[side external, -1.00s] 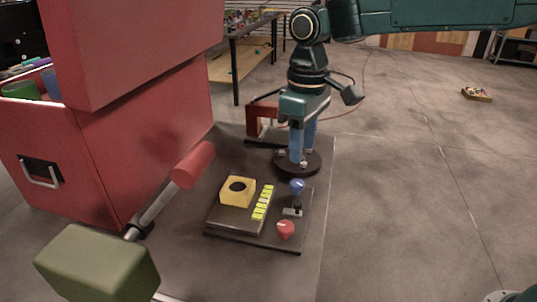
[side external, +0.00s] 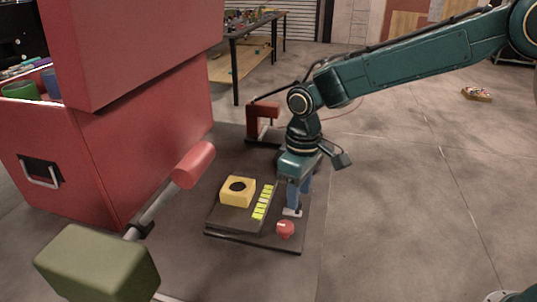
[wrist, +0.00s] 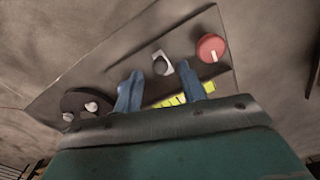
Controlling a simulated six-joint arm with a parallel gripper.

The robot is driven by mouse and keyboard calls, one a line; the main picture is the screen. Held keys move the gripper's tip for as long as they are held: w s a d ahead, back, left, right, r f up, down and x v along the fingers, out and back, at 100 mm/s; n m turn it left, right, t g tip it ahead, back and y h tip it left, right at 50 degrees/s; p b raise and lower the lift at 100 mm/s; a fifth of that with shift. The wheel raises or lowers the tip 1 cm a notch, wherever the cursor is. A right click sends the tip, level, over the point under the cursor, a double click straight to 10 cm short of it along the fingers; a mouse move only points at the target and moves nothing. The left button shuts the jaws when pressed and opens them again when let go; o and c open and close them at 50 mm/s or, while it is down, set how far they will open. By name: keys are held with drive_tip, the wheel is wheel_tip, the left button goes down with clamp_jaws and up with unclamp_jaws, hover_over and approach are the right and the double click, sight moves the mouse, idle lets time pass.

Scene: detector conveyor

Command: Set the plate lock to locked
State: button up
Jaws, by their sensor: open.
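A dark plate (side external: 272,243) lies on the floor mat and carries the controls. No label shows which is the plate lock. A small lever switch with a light base (side external: 292,212) stands near its right edge. In the wrist view the switch's round knob (wrist: 161,66) shows between my fingertips; contact cannot be told. A red knob with a white mark (side external: 285,229) is at the front corner, also in the wrist view (wrist: 211,48). My gripper (side external: 294,207) is open, pointing down over the switch. Its blue fingers hide the lever's top in the side view.
A yellow block with a dark hole (side external: 238,191) and a yellow-green strip (side external: 264,202) sit left of the switch. A black disc with pale pegs (wrist: 82,106) is close by. A red cabinet (side external: 150,140) stands left.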

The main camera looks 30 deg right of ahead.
sight(282, 212)
drive_tip(key=shift+f, duration=0.95)
drive_tip(key=shift+c, duration=0.4)
clamp_jaws()
drive_tip(key=shift+w+a, duration=1.2)
drive_tip(key=shift+w, duration=0.05)
drive_tip(key=shift+o, duration=0.4)
unclamp_jaws()
drive_tip(key=shift+r, duration=0.1)
